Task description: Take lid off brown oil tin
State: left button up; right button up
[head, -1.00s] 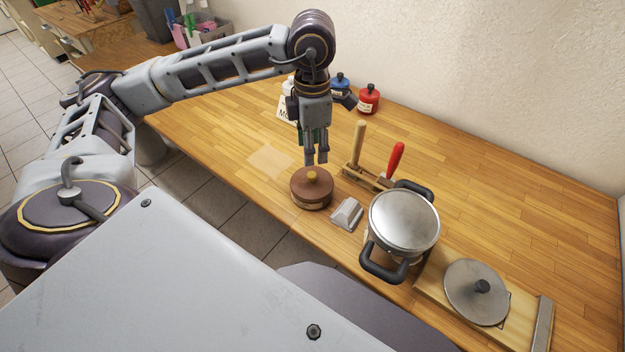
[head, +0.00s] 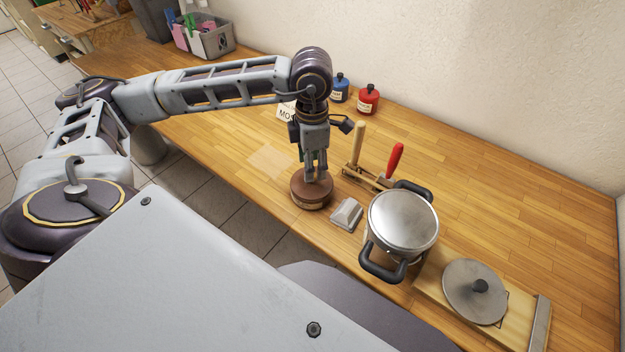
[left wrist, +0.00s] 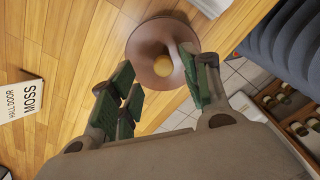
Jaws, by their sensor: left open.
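The brown oil tin (head: 312,203) stands upright on the wooden bench with its brown lid (head: 298,187) on top. My right gripper is not in view.
A grey block (head: 346,214) lies just right of the tin. Beyond it stand a steel pot (head: 403,220) with black handles and a rack with a wooden handle (head: 357,143) and a red one (head: 395,158). Blue (head: 340,88) and red (head: 368,99) bottles stand behind. The bench's front edge is close.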

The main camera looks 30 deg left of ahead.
pick_arm(q)
jog(key=shift+s+f+p, duration=0.15)
jog(key=shift+f+p, duration=0.3)
jog(key=shift+f, duration=1.75)
grip_shut()
